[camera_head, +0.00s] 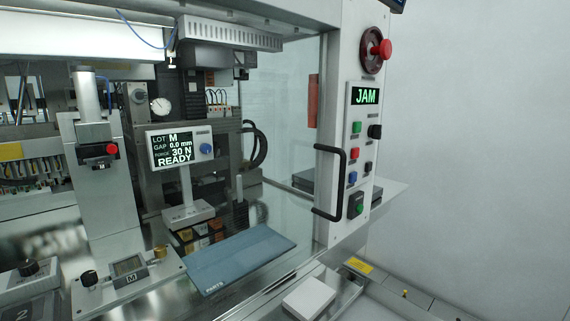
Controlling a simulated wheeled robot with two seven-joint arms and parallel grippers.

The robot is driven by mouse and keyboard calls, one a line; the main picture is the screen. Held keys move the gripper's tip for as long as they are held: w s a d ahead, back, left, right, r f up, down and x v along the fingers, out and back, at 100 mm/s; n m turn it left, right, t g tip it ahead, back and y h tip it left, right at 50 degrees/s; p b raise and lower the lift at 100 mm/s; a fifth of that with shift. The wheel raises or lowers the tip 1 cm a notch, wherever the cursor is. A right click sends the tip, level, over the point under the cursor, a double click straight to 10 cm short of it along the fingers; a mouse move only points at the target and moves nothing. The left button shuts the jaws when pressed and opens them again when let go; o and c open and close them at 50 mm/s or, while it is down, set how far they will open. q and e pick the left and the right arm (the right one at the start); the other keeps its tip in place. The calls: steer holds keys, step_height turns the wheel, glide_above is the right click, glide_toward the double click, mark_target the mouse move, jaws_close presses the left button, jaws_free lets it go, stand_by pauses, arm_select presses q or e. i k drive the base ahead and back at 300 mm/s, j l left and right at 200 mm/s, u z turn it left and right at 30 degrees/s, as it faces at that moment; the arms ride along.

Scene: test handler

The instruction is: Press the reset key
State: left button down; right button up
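The control panel (361,230) is a pale upright column at the right of the machine. Its dark display (365,96) reads JAM in green. Below it are a green button (356,127), a black knob (375,131), a red button (355,153) and a blue button (352,178). A larger green button (358,205) sits in a dark block lower down. The key labels are too small to read, so I cannot tell from lettering which is the reset key. Neither of my grippers is in view.
A black handle (342,182) juts out left of the buttons. A red mushroom button (381,49) sits above the display. A second display (173,149) reads READY behind a blue mat (240,258). A white block (308,298) lies at the front. The wall side at right is clear.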

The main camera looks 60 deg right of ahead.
mark_target(353, 176)
steer(key=k+l+u, duration=0.1)
steer(key=l, duration=0.35)
steer(key=k+l+u, duration=0.15)
steer(key=l, duration=0.3)
steer(key=k+l+u, duration=0.1)
steer(key=k+l, duration=0.15)
steer(key=l, duration=0.2)
steer(key=k+l+u, duration=0.15)
steer(key=l, duration=0.25)
steer(key=k+l+u, duration=0.1)
steer(key=k+l, duration=0.15)
steer(key=l, duration=0.15)
steer(key=k+l+u, duration=0.1)
steer(key=l, duration=0.25)
steer(key=k, duration=0.1)
